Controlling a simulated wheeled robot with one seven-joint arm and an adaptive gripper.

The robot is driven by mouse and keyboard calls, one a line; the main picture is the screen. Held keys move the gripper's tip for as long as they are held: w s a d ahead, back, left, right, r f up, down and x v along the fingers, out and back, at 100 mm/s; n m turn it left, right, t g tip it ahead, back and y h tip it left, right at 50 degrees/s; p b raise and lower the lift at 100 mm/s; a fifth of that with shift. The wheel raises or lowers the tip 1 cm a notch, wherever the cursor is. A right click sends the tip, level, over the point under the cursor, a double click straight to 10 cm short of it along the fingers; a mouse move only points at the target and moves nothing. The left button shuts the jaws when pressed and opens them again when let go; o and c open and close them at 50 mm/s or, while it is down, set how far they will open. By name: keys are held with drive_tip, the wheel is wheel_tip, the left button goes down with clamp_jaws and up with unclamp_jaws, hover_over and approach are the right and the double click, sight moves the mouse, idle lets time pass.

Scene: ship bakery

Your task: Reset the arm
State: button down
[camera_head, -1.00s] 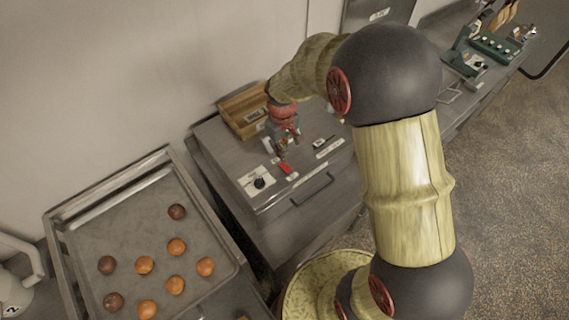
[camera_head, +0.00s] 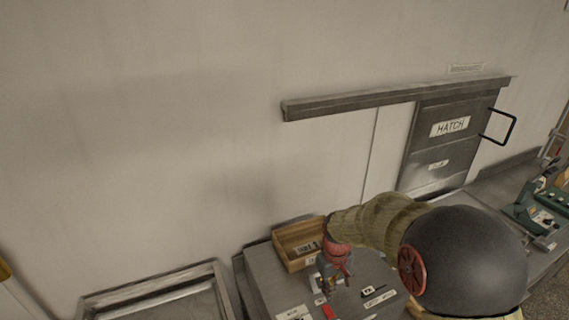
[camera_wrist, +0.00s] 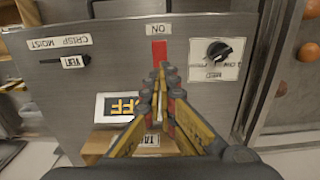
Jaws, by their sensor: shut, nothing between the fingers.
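My gripper (camera_head: 334,283) hangs over the grey control counter (camera_head: 268,280) in the head view, pointing down. In the wrist view the gripper (camera_wrist: 166,74) has its fingers together with nothing between them. My arm is bent and reaches in from the lower right of the head view.
A black knob (camera_wrist: 217,53) and a vent slider (camera_wrist: 52,61) flank the switch. A wooden box (camera_head: 288,247) stands behind the gripper. A tray (camera_head: 150,292) lies left. A closed-looking hatch (camera_head: 440,150) and green equipment (camera_head: 528,212) are right.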

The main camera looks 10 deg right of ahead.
drive_tip(key=shift+s+f+m, duration=0.1)
drive_tip(key=shift+s+m, duration=0.2)
drive_tip(key=shift+s+f+g, duration=0.2)
drive_tip(key=shift+s, duration=0.35)
drive_tip(key=shift+s+f+g, duration=0.15)
drive_tip(key=shift+s+g, duration=0.05)
drive_tip(key=shift+s, duration=0.3)
drive_tip(key=s+r+m+t+b, duration=0.1)
drive_tip(key=s+m+t+b, duration=0.2)
drive_tip(key=s+b, duration=1.6)
drive_tip(key=t+b, duration=0.3)
drive_tip(key=b, duration=0.1)
drive_tip(key=shift+s+r+b, duration=0.15)
drive_tip(key=shift+r+b, duration=0.15)
drive_tip(key=shift+r, duration=0.1)
drive_tip(key=shift+r, duration=0.1)
